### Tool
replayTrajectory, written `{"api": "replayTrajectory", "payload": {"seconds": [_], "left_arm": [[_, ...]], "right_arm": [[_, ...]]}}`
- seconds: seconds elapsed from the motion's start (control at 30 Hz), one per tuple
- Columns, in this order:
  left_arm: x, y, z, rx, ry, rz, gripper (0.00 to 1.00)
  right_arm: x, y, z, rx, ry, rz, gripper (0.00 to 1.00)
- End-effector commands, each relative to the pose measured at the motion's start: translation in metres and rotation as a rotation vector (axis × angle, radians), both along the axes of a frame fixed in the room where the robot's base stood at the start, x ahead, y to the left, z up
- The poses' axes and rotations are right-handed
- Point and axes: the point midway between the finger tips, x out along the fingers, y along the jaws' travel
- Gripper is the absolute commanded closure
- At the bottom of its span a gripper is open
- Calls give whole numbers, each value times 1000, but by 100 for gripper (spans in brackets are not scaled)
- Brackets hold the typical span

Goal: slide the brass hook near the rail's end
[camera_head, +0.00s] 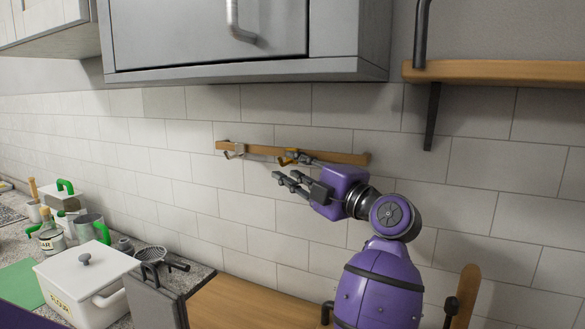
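A wooden rail (340,157) runs level along the tiled wall under the grey cabinet. A brass hook (287,158) hangs on it near the middle. A silver-grey hook (234,151) hangs near its left end. The lower finger is below the rail, with nothing seen between the fingers.
A grey cabinet (240,40) hangs above the rail, and a wooden shelf (500,72) with black brackets is at the right. Below, the counter holds a white flour box (90,285), a strainer (150,256) and cups. The wall left of the rail is clear.

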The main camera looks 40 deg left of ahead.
Motion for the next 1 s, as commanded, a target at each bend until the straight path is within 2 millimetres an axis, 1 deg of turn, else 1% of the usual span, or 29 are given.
{"api": "replayTrajectory", "payload": {"seconds": [0.03,0.13,0.43,0.63,1.0], "left_arm": [[0,6,0,1,1,2,74],[1,12,1,0,0,0,74],[1,15,3,1,-1,0,74],[1,14,3,1,-1,0,100],[2,14,4,3,-3,-2,100]], "right_arm": [[1,0,-1,1,-1,-2,60],[1,0,-1,2,-3,-8,60],[3,1,0,5,-7,-13,60],[3,1,1,4,-7,-12,60],[3,-1,0,0,-6,-8,60]]}}
